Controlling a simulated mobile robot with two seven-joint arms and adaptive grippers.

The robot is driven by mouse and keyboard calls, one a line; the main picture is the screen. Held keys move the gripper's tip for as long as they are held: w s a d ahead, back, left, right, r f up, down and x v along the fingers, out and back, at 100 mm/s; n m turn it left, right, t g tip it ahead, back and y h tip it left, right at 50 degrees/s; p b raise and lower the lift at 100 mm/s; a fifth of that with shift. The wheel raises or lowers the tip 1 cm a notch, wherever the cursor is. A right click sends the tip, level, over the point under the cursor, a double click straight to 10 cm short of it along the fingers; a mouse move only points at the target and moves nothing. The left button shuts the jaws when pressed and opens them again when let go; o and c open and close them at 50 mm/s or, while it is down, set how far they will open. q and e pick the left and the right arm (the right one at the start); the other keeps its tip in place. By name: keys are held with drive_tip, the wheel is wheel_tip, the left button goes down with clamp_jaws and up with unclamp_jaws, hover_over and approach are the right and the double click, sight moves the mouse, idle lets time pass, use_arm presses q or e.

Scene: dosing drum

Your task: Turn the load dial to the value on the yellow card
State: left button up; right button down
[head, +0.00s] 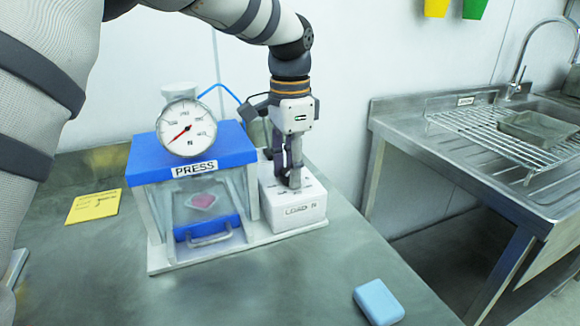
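The press (195,195) stands on the metal table, with a blue top, clear walls and a blue drawer with a handle. A round gauge (186,128) with a red needle sits on its top. To its right is a white box (299,210) labelled "LOAD N". My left gripper (292,182) points straight down onto the top of this box, its fingers close together. The load dial is hidden by the fingers, so I cannot tell whether they grip it. The yellow card (93,206) lies flat at the left; its writing is too small to read. My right gripper is not in view.
A light blue block (379,302) lies near the table's front right. A steel sink bench (480,170) with a wire rack and a grey tray (538,128) stands to the right, across a gap. The table's front middle is clear.

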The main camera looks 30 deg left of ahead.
use_arm(q)
drive_tip(key=o, duration=0.4)
wheel_tip(320, 180, up, 12)
drive_tip(key=shift+f, duration=0.1)
idle(0.5)
